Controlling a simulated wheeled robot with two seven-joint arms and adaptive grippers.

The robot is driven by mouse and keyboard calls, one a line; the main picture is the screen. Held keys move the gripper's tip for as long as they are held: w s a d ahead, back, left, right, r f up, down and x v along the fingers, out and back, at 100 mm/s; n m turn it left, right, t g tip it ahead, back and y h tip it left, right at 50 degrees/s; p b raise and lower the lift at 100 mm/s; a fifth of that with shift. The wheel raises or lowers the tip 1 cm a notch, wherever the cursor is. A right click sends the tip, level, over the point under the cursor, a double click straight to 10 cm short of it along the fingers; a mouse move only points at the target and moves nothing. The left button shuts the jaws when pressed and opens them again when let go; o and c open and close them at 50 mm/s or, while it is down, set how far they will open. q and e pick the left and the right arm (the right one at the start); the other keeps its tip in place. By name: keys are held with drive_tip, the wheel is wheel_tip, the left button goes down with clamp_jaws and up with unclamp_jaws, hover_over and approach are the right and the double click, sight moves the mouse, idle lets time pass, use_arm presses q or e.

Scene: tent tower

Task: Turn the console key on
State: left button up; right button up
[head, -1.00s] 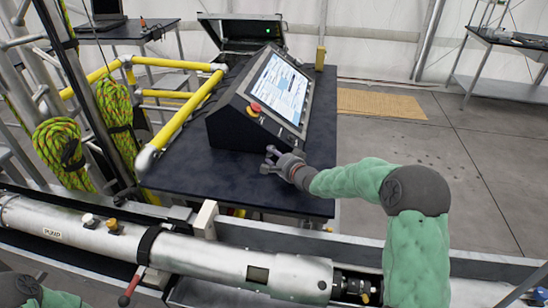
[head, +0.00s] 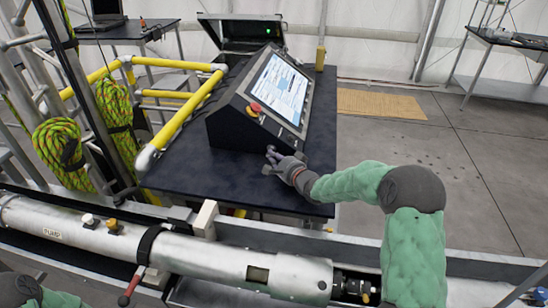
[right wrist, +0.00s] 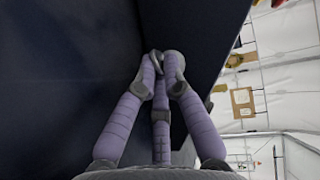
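The console (head: 235,130) is a dark sloped box with a lit screen (head: 278,85) on the table. A red knob with a yellow collar (head: 255,108) sits on its panel, with small dark controls (head: 279,131) along the lower edge. I cannot make out the key. My right gripper (head: 270,160) is just in front of the console's lower front corner, low over the table. In the right wrist view its purple fingers (right wrist: 160,62) come together at the tips, beside a dark face (right wrist: 185,30). I see nothing held between them.
The dark table (head: 200,178) has bare room in front of the console. Yellow rails (head: 185,110) run along its left side. A long metal cylinder (head: 220,262) lies across the foreground. An open case (head: 245,35) stands behind the console.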

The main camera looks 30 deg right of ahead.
drive_tip(key=o, duration=0.4)
drive_tip(key=s, duration=0.4)
drive_tip(key=s+d+r, duration=0.1)
drive_tip(key=s, duration=0.6)
drive_tip(key=shift+s+d+r, duration=0.25)
drive_tip(key=shift+s+r, duration=0.1)
drive_tip(key=shift+s, duration=0.05)
